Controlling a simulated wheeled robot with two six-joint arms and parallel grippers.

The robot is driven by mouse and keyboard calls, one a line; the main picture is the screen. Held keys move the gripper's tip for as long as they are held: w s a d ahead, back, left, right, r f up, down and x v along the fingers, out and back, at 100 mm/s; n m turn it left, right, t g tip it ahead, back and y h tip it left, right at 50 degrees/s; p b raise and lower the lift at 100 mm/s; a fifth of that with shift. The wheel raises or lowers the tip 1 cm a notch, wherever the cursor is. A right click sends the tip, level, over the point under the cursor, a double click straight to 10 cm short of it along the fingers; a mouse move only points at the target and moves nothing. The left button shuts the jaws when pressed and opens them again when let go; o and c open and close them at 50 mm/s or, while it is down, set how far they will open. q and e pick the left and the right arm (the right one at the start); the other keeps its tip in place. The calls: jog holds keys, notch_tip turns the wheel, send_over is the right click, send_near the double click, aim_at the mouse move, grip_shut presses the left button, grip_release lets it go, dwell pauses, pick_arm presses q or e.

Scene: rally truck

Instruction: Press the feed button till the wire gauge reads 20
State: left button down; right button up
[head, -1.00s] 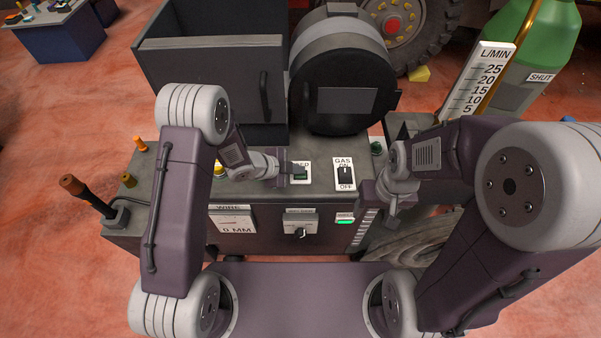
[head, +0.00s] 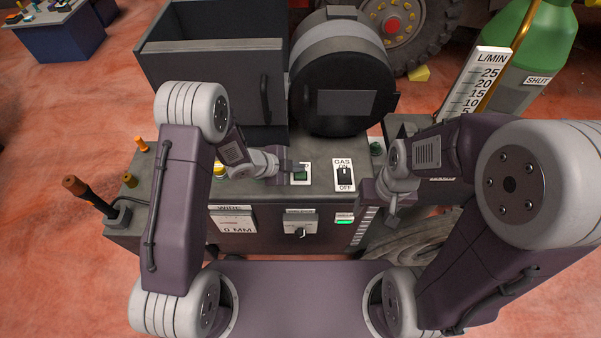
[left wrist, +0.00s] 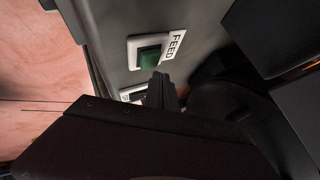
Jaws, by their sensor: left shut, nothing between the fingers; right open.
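The green feed button (head: 300,175) sits on a white plate on top of the grey machine. In the left wrist view the feed button (left wrist: 150,57) shows with its FEED label. My left gripper (head: 288,166) is shut and empty beside the button. In the left wrist view its fingertips (left wrist: 160,82) overlap the button's lower edge; I cannot tell whether they touch it. The wire gauge (head: 233,221) on the machine's front reads 0 MM. My right gripper (head: 390,206) is open and empty by the machine's right front edge.
A GAS switch (head: 344,175) stands right of the feed button. A knob (head: 300,231) and a lit green indicator (head: 344,218) are on the front. A wire drum (head: 342,75) and a grey bin (head: 215,80) stand behind. A green bottle (head: 540,50) is at right.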

aim_at(296, 175)
pick_arm(q)
jog(key=shift+r+p, duration=2.15)
jog(key=shift+r, duration=0.4)
jog(key=shift+f, duration=0.1)
jog(key=shift+w+a, duration=0.1)
jog(key=shift+a, duration=0.15)
jog(key=s+a+r+n+y+b, duration=0.1)
jog(key=s+a+n+y+b, duration=0.15)
jog(key=a+n, duration=0.35)
jog(key=s+a+r+n+y+b, duration=0.1)
jog(key=a+n+y+b, duration=0.1)
jog(key=a+n+y, duration=0.45)
jog(key=s+a+n+g+h+b, duration=0.1)
jog(key=s+a+n+g, duration=0.3)
jog(key=s, duration=1.2)
jog(key=r+n+b, duration=0.1)
jog(key=n, duration=0.2)
jog(key=shift+n+h, duration=0.35)
jog(key=shift+h, duration=0.05)
